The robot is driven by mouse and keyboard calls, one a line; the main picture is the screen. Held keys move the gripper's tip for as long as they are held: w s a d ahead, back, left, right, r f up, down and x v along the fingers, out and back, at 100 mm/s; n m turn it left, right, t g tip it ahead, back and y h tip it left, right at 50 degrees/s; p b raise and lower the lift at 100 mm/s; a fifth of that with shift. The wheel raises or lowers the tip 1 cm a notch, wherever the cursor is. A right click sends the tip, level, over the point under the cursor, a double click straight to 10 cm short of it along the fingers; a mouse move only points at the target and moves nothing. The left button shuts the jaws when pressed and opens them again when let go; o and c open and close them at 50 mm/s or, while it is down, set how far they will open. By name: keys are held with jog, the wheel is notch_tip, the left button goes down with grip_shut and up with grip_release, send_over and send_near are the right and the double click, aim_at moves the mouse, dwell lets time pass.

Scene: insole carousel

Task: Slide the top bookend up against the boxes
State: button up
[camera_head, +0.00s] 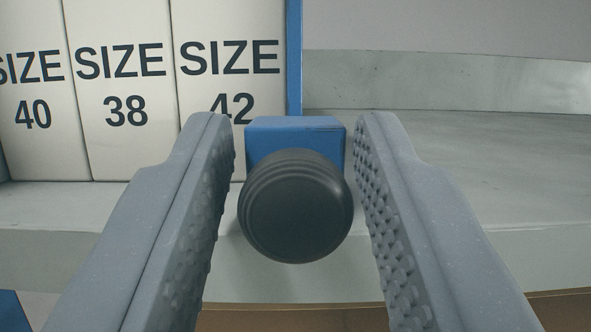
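The bookend is blue, with an upright plate (294,55) and a blue block (295,130) at its foot. A round black knob (295,206) sticks out from the block towards me. My gripper (291,130) is open, with one textured finger on each side of the knob and block. A narrow gap shows between the knob and each finger. White boxes stand upright in a row on the shelf: size 42 (228,70), size 38 (121,80) and size 40 (33,85). The plate stands right at the size 42 box's right side; whether they touch I cannot tell.
The grey shelf (480,170) is clear to the right of the bookend, with a low wall (450,80) at its back. The shelf's front edge (290,280) runs below the knob. A brown surface (290,318) and a blue piece (14,312) show lower down.

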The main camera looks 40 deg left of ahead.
jog(key=shift+o, duration=0.2)
jog(key=v, duration=1.3)
jog(key=shift+s+d+f+b, duration=0.2)
jog(key=shift+s+f+b, duration=0.1)
jog(key=shift+b, duration=0.1)
dwell(0.3)
jog(key=w+a+f+m+h+p, duration=0.2)
jog(key=a+f+m+h, duration=0.25)
jog(key=f+h, duration=0.3)
jog(key=w+d+f+m+h+p, duration=0.1)
jog(key=d+f+m+h, duration=0.3)
jog(key=f+h, duration=0.4)
jog(key=shift+w+d+f+p, duration=0.3)
jog(key=shift+w+d, duration=0.15)
jog(key=shift+w, duration=0.15)
jog(key=shift+m, duration=0.25)
